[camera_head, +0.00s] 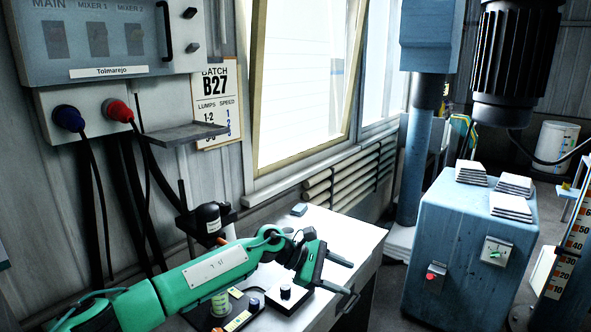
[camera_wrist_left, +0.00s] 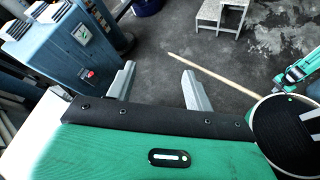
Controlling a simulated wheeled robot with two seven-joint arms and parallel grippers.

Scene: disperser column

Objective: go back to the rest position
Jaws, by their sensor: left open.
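My left gripper (camera_head: 343,277) comes in from the left on a green arm and reaches over the white bench (camera_head: 345,235). Its two grey fingers are apart and hold nothing. In the left wrist view the fingers of the left gripper (camera_wrist_left: 160,82) stand open above the grey floor.
The blue machine (camera_head: 455,235) with white stacks on top stands right of the bench. A knob box (camera_head: 286,296) sits under my left forearm. A control panel (camera_head: 110,40) hangs on the wall.

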